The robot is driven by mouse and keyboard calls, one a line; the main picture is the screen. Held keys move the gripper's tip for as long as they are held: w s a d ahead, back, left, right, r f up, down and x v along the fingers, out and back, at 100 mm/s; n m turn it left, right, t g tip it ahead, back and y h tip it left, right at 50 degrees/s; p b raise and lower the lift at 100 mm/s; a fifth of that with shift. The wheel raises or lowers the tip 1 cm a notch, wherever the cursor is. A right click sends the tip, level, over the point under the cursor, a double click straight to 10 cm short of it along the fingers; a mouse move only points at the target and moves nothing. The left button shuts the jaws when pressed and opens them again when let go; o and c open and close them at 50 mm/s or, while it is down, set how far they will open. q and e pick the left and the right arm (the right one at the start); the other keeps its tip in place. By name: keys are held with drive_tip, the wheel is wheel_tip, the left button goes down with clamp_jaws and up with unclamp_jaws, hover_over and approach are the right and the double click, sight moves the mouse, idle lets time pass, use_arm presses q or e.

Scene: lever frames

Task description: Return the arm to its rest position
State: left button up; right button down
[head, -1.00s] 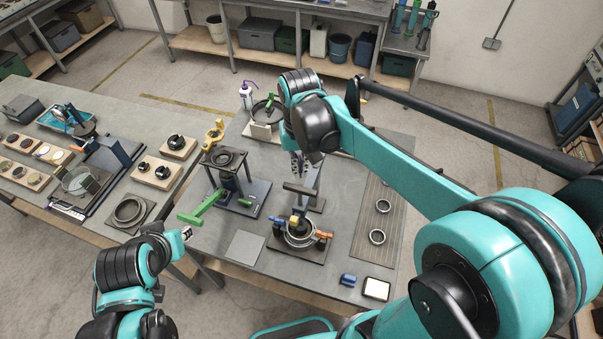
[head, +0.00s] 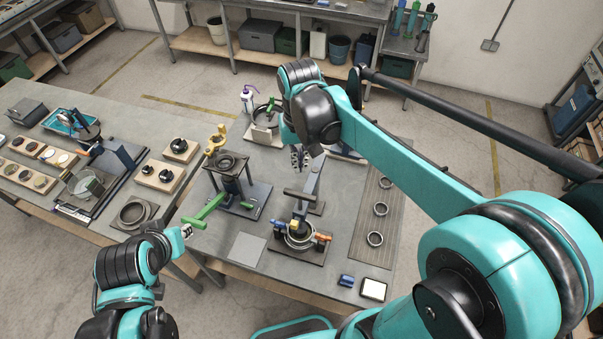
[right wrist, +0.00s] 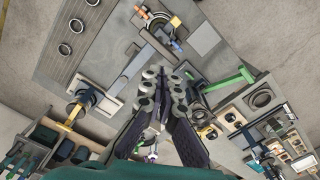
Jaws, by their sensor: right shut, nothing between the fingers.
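My right gripper (head: 299,158) hangs above the back middle of the near workbench (head: 340,200), its arm reaching in from the right. Its fingers are together with nothing between them; they also show in the right wrist view (right wrist: 165,90). My left gripper (head: 186,231) is low at the bench's left front corner, near the green lever (head: 205,210). It is small in the picture, and its opening is unclear.
A lever press with a grey handle (head: 300,194) and clamped ring stands below the right gripper. A black stand (head: 228,165) is to its left. Several rings lie on a ribbed mat (head: 360,232) at right.

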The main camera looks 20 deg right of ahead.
drive_tip(key=shift+r, duration=0.8)
